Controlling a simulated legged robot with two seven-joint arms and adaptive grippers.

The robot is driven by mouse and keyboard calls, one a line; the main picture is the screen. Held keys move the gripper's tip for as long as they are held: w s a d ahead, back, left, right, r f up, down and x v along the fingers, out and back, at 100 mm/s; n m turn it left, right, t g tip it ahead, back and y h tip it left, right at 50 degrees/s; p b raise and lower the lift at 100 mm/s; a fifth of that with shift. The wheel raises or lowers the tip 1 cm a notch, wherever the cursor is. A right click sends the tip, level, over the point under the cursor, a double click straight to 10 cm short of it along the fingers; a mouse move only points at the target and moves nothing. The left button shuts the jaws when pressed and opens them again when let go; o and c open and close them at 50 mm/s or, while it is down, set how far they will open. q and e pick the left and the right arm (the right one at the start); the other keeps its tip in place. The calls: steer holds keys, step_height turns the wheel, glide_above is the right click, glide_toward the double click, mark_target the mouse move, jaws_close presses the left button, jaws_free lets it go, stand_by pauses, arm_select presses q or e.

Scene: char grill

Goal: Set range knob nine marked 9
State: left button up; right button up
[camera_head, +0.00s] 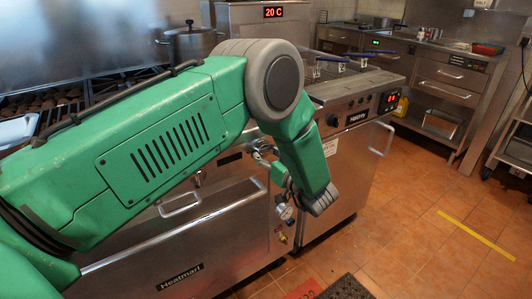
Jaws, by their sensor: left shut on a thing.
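My left arm comes in from the left and bends down in front of the range front (180,230). My left gripper (263,152) is at the range's front panel, partly hidden by my own green wrist. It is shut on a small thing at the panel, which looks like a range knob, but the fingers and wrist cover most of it. The number 9 cannot be read. A round dial or knob with a pale face (284,212) shows lower down, just below the wrist. My right gripper is not in view.
A pot (190,42) stands at the back left beside dark grill grates (62,100). A fryer with a red display (390,101) and a black knob (332,121) stands right of my wrist. Bar handles (382,139) stick out from its front. Tiled floor (420,220) is open at the right.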

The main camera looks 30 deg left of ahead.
arm_select(q)
steer(key=m+p, duration=0.2)
steer(key=m, duration=0.2)
steer(key=shift+r, duration=0.15)
steer(key=m+p, duration=0.1)
steer(key=m, duration=0.2)
steer(key=shift+m, duration=0.4)
steer(key=m+p, duration=0.1)
steer(key=m, duration=0.4)
steer(key=shift+d+p, duration=0.1)
steer(key=shift+p, duration=0.25)
steer(key=shift+m, duration=2.1)
steer(key=shift+s, duration=0.1)
steer(key=o, duration=1.1)
steer(key=shift+o, duration=0.2)
